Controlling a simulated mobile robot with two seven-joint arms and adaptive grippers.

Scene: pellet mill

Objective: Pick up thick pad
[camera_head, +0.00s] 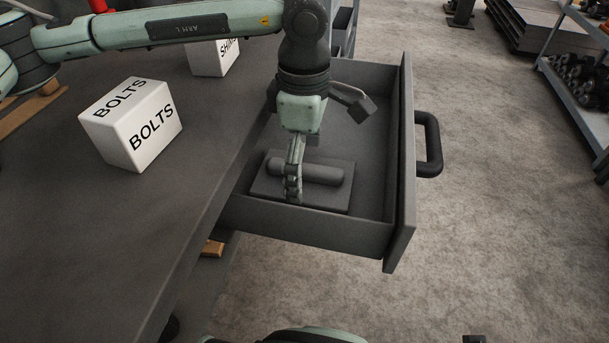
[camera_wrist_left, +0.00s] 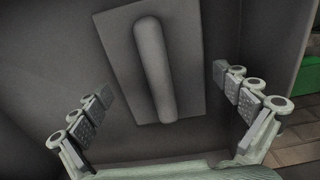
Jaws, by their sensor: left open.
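The thick pad is a flat dark grey plate (camera_head: 333,198) with a rounded bar along its top, lying in the open drawer (camera_head: 305,229). In the left wrist view, the pad (camera_wrist_left: 190,62) lies slightly tilted between and beyond the two fingers, its bar running roughly away from the gripper. My left gripper (camera_head: 327,146) points down into the drawer over the pad, with one finger in front of the bar's left part. In the left wrist view, its fingers (camera_wrist_left: 165,100) are wide apart with nothing gripped. Contact with the pad cannot be told.
The drawer's front panel and black handle (camera_head: 430,145) stand to the right. On the dark bench at left are a white BOLTS box (camera_head: 131,124) and a second white box (camera_head: 214,58). Open concrete floor lies right of the drawer, with a shelf (camera_head: 580,85) at far right.

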